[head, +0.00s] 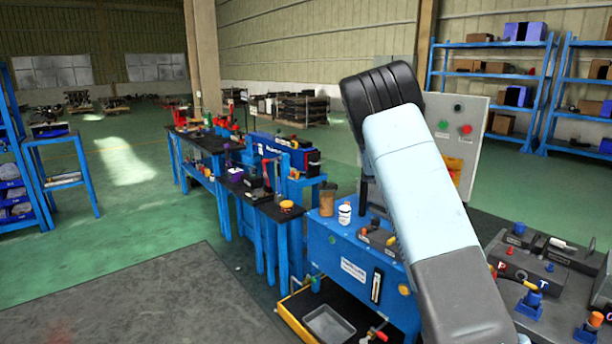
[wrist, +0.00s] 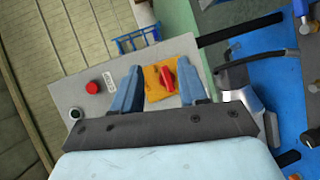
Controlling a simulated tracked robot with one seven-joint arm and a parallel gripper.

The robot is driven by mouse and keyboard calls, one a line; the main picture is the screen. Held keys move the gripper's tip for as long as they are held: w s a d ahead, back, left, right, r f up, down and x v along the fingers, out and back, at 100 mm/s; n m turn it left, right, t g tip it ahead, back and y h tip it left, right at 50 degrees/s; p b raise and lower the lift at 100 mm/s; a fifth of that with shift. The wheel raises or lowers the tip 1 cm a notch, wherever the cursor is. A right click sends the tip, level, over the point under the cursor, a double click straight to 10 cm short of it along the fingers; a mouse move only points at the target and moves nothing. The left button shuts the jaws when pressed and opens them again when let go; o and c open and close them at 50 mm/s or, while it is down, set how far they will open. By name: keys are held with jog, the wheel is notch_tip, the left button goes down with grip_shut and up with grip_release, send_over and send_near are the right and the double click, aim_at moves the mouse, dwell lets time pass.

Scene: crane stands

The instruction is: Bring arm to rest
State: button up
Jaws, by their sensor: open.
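My gripper (wrist: 161,68) shows in the wrist view with its two blue fingers apart and nothing held between them. Beyond the fingertips is a grey control panel (wrist: 70,95) with a red switch on a yellow plate (wrist: 153,92), framed between the fingers. I cannot tell how far the fingers are from it. In the head view my arm (head: 418,185) rises from the lower right, bent at a black joint, and the gripper is hidden behind it. The same panel (head: 472,108) stands partly behind my arm.
A blue bench (head: 340,250) with a white jar (head: 345,213) lies left of my arm. A dark worktop (head: 560,290) with blocks and valves is to the right. An open drawer with a grey tray (head: 328,326) sits low in front.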

jog(key=s+r+m+g+y, duration=0.15)
jog(key=s+r+y, duration=0.25)
jog(key=s, duration=0.7)
jog(key=s+a+r+t+y, duration=0.1)
jog(key=s+a, duration=0.5)
jog(key=s, duration=0.6)
jog(key=s+a+r+t+y, duration=0.2)
jog(key=s+a+y, duration=0.4)
jog(key=s, duration=0.7)
jog(key=s+a+r+t+y, duration=0.1)
jog(key=s+a+r+y, duration=0.2)
jog(key=s+a, duration=0.4)
jog(key=s+y, duration=0.1)
jog(key=s, duration=0.5)
jog(key=shift+a+t, duration=0.25)
jog(key=shift+t, duration=0.1)
jog(key=shift+n, duration=0.25)
jog(key=shift+c, duration=0.3)
